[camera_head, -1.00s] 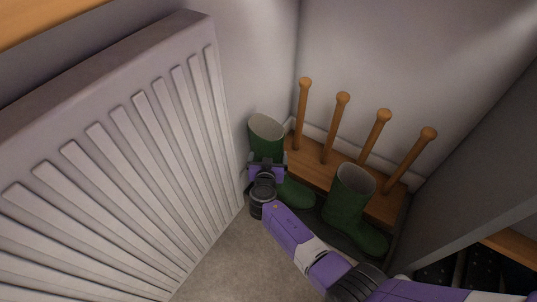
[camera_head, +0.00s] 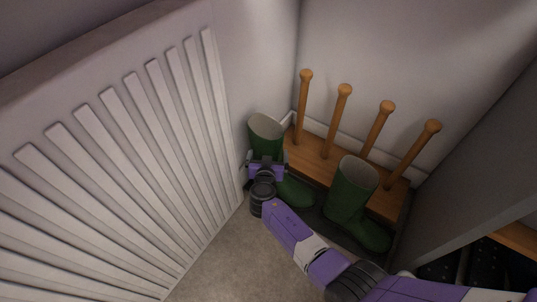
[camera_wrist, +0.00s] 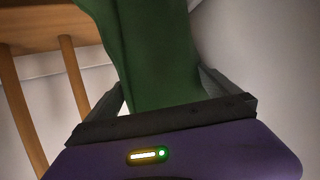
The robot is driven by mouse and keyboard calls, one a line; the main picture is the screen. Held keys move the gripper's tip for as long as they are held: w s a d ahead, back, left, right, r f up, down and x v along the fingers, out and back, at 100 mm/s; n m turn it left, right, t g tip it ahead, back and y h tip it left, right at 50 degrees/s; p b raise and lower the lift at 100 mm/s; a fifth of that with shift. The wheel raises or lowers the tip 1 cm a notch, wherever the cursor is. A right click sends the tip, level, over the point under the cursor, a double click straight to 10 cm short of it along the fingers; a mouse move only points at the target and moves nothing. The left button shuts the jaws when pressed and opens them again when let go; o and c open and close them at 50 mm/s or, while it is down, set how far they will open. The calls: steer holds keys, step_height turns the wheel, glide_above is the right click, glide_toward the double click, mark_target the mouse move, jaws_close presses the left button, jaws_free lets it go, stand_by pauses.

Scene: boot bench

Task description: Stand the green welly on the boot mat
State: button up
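A green welly (camera_head: 266,133) with a pale lining is upright at the left end of the rack, close to the wall. Its toe points right. My gripper (camera_head: 266,163) is in front of its shaft, with a finger on each side. The wrist view shows the green shaft (camera_wrist: 155,60) between the fingers, which look closed against its sides. A second green welly (camera_head: 350,195) stands upright to the right. The dark boot mat (camera_head: 320,219) shows in part under the wellies. Whether the held welly's sole touches it is hidden.
A wooden rack with several upright pegs (camera_head: 342,120) stands behind the wellies against the wall. A white radiator (camera_head: 110,150) fills the left side. A grey panel (camera_head: 470,160) closes the right. Bare carpet (camera_head: 225,265) lies in front.

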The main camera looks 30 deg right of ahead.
steer(key=p+v, duration=0.3)
steer(key=v, duration=0.5)
steer(key=shift+w, duration=0.1)
stand_by(0.3)
